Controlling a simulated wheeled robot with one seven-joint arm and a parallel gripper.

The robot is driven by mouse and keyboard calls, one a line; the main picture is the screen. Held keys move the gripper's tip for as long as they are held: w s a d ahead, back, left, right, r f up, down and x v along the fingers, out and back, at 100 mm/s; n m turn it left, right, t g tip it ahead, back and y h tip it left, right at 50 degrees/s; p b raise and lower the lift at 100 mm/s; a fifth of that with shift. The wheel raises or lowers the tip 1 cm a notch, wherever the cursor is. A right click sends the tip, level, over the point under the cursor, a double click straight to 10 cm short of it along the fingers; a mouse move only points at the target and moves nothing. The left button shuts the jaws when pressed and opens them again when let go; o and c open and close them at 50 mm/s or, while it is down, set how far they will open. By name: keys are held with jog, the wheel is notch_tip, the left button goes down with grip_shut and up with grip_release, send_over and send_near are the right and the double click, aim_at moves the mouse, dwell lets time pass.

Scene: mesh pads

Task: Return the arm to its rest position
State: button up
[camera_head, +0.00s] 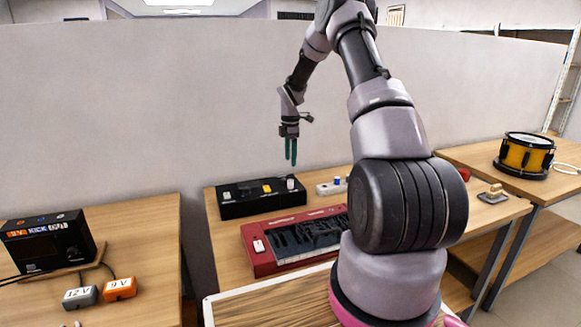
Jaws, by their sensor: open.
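My gripper (290,150) hangs at the end of my raised, bent arm, its green fingers pointing down. It is open, and nothing shows between its fingers. In the picture it is above the black box (235,205) with small blocks on top, and apart from it. My arm rises from the lower right, arches over the top edge of the view and comes down towards the middle table.
A red keyboard (262,262) lies on the middle table (222,262) near the black box. A left table (150,250) holds a black carton (48,243), a grey block (81,296) and an orange block (119,288). A yellow drum (525,155) stands on the right table. A grey partition (130,110) runs behind.

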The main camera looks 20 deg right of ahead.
jog(key=shift+r, duration=0.25)
jog(key=s+a+r+m+t, duration=0.1)
jog(key=s+a+r+m, duration=0.15)
jog(key=s+r, duration=0.4)
jog(key=s+a+r+m+t, duration=0.15)
jog(key=s+r+m, duration=0.25)
jog(key=r, duration=0.6)
jog(key=s+a+r+m+t, duration=0.1)
jog(key=s+a+r+m, duration=0.3)
jog(key=r, duration=0.4)
jog(key=s+a+r+m+t, duration=0.1)
jog(key=s+m, duration=0.3)
jog(key=s, duration=0.4)
jog(key=s+a+r+m+t+y, duration=0.1)
jog(key=s+r+m, duration=0.2)
jog(key=s, duration=0.5)
jog(key=s+a+r+m+t+y, duration=0.1)
jog(key=s+r+m, duration=0.2)
jog(key=s, duration=0.6)
jog(key=shift+a+m+t, duration=0.35)
jog(key=shift+m, duration=0.5)
